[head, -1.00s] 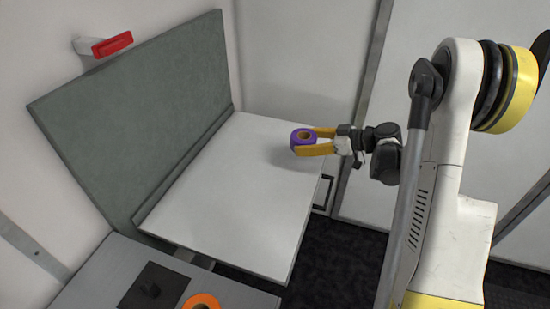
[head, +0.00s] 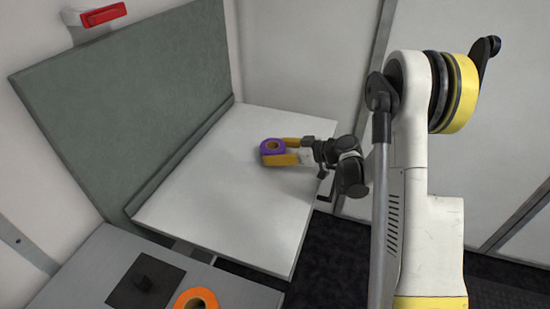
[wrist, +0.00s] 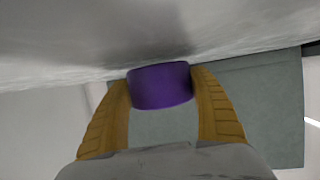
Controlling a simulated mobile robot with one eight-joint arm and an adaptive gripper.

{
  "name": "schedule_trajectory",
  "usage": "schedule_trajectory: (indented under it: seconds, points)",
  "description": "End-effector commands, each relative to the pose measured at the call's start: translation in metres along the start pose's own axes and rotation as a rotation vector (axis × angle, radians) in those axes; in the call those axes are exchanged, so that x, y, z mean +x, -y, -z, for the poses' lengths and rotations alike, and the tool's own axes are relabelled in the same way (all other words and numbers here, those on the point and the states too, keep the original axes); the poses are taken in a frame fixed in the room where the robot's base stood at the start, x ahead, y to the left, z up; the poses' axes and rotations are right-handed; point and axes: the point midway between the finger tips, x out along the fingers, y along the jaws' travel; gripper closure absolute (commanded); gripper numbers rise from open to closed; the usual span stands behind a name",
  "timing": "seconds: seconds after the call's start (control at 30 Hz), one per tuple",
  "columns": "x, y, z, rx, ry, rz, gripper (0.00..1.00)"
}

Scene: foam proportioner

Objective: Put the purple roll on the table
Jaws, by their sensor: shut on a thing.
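The purple roll (head: 273,147) is held between the yellow fingers of my gripper (head: 279,151), over the white table (head: 215,205). In the wrist view the purple roll (wrist: 160,86) sits between the tips of my gripper (wrist: 162,92), with a finger on each side. The roll is close to the white tabletop (wrist: 60,45); I cannot tell whether it touches.
A grey surface (head: 95,255) at the front left bears an orange roll (head: 195,300) and a dark square plate (head: 145,284). A grey-green panel (head: 125,100) stands along the table's left side. The front of the white table is clear.

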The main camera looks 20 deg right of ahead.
Motion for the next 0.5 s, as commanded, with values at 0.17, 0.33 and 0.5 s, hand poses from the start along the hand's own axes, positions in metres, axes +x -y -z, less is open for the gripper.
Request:
schedule_trajectory:
  seconds: [0.17, 0.33, 0.5]
  points:
    - [0.0038, -0.0002, -0.0096, 0.000, 0.000, 0.000, 0.63]
    - [0.0039, -0.0002, -0.0098, 0.000, 0.000, 0.000, 0.63]
    - [0.0059, -0.0001, -0.0148, 0.000, 0.000, 0.000, 0.63]
